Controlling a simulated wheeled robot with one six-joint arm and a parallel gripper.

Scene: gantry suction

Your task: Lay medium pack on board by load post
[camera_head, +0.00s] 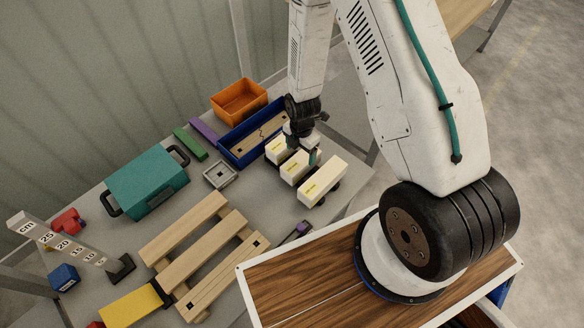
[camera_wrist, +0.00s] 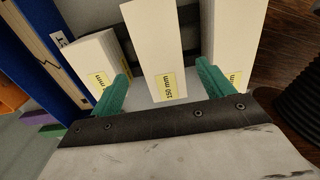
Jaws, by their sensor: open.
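Three white packs with yellow labels stand side by side on a dark rack. The middle pack (camera_head: 299,167) shows a label reading 150 mm in the wrist view (camera_wrist: 157,60). A shorter-looking pack (camera_head: 279,149) stands to its left and a longer one (camera_head: 324,180) to its right. My gripper (camera_wrist: 165,85) is open, with green fingers on either side of the middle pack; contact cannot be told. In the head view my gripper (camera_head: 302,148) partly covers the packs. A pallet of wooden boards (camera_head: 203,243) lies front left, with a cm-marked post (camera_head: 75,243) left of it.
A blue tray (camera_head: 235,160) holding a cracked board and an orange bin (camera_head: 239,101) stand behind the packs. A teal case (camera_head: 147,183), a small grey square tray (camera_head: 220,174), green and purple bars (camera_head: 205,130), and a yellow block (camera_head: 130,308) are also on the table.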

